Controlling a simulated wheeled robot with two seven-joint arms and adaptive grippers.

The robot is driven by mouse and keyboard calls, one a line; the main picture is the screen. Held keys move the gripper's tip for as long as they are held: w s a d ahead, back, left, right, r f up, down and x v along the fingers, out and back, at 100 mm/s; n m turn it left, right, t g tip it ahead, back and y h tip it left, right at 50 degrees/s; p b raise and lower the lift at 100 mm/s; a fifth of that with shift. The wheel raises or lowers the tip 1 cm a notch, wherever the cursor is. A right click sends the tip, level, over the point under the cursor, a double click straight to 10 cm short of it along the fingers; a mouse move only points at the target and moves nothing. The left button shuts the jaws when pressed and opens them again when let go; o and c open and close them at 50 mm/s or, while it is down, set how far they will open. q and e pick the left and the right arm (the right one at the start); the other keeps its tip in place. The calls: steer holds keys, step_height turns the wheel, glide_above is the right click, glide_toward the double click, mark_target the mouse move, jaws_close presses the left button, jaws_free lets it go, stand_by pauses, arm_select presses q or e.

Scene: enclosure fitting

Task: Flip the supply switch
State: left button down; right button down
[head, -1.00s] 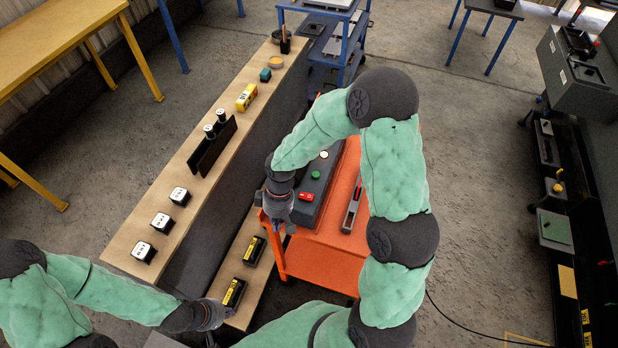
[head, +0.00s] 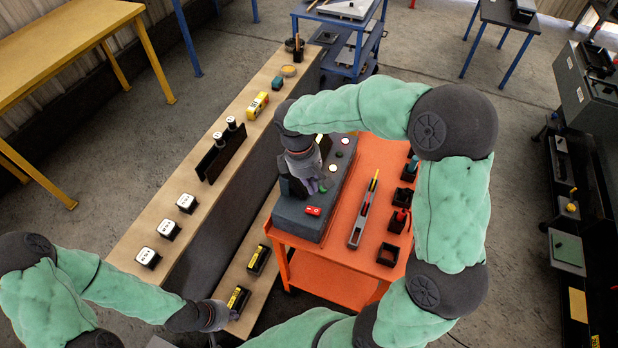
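A grey enclosure box (head: 298,220) lies on top of the orange cart in the head view. A small red switch (head: 313,211) with a white mark sits on its near end. My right gripper (head: 316,189) reaches down over the box just behind the red switch, and a gap to the switch seems to show. A green button is partly visible beside its fingers. Whether its fingers are open or shut is unclear. My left gripper (head: 222,318) is low at the bottom left, near a black and yellow block (head: 238,299); its fingers are too hidden to judge.
The orange cart (head: 340,283) also carries a long grey tool tray (head: 357,225) and several black bins (head: 388,254). A wooden bench (head: 205,213) with white-topped blocks, a black rack (head: 222,158) and a yellow item (head: 257,106) runs along the left.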

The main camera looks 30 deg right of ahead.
mark_target(317, 208)
steer(key=f, duration=0.2)
steer(key=f+b, duration=0.1)
steer(key=f, duration=0.2)
steer(key=s+d+f, duration=0.1)
steer(key=f, duration=0.2)
steer(key=shift+s+b, duration=0.1)
steer(key=shift+b, duration=0.25)
